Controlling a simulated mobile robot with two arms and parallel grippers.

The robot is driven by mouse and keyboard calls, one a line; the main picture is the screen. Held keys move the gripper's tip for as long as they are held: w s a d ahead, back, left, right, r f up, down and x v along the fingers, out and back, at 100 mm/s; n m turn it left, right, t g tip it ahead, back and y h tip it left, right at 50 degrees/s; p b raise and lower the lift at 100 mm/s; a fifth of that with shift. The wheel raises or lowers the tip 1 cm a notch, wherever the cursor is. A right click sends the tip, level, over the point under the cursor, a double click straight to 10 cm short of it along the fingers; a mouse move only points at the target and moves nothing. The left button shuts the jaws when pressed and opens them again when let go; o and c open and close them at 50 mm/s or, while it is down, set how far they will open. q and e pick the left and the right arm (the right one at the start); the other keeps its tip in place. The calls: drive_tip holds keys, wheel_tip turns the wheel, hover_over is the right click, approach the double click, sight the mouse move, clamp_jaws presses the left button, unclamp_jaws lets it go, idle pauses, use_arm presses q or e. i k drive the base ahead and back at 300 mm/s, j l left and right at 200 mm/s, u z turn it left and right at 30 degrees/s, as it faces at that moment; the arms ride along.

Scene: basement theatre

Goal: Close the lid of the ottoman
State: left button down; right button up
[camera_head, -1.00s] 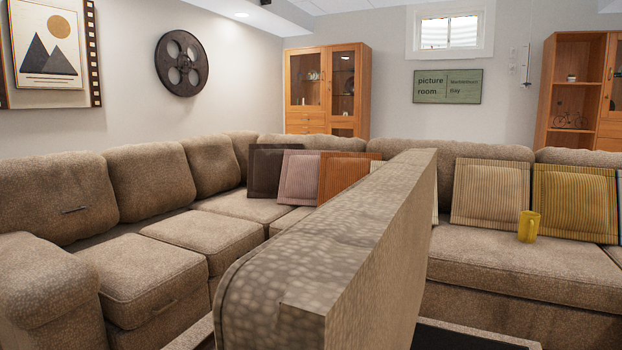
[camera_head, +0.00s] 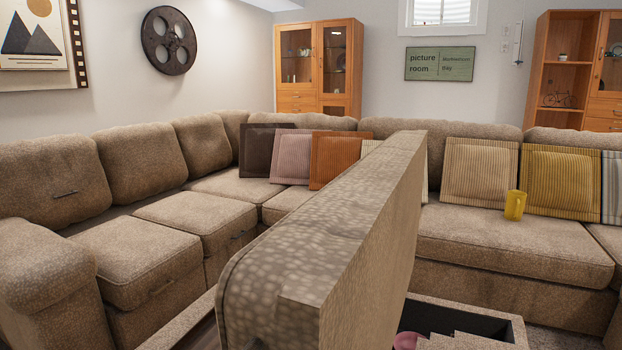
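The ottoman's lid (camera_head: 330,235) stands raised on edge in the middle of the view, close in front of me. It is a thick padded panel in brown-beige dotted fabric. The open ottoman box (camera_head: 515,328) shows at the lower right, with a light rim and a dark inside. A pink thing (camera_head: 408,341) and pale stepped shapes (camera_head: 455,338) show in or at the box, cut off by the lower edge. Neither of my grippers is in view.
A beige sectional sofa (camera_head: 205,225) wraps around behind the lid, with several cushions on it. A yellow mug (camera_head: 515,205) stands on the right seat. Wooden cabinets (camera_head: 318,70) stand at the back wall. A narrow strip of floor shows left of the lid.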

sight(336, 272)
drive_tip(key=k+l+z, duration=0.1)
drive_tip(key=k+z, duration=0.25)
drive_tip(key=k+l+z, duration=0.1)
drive_tip(key=z, duration=0.3)
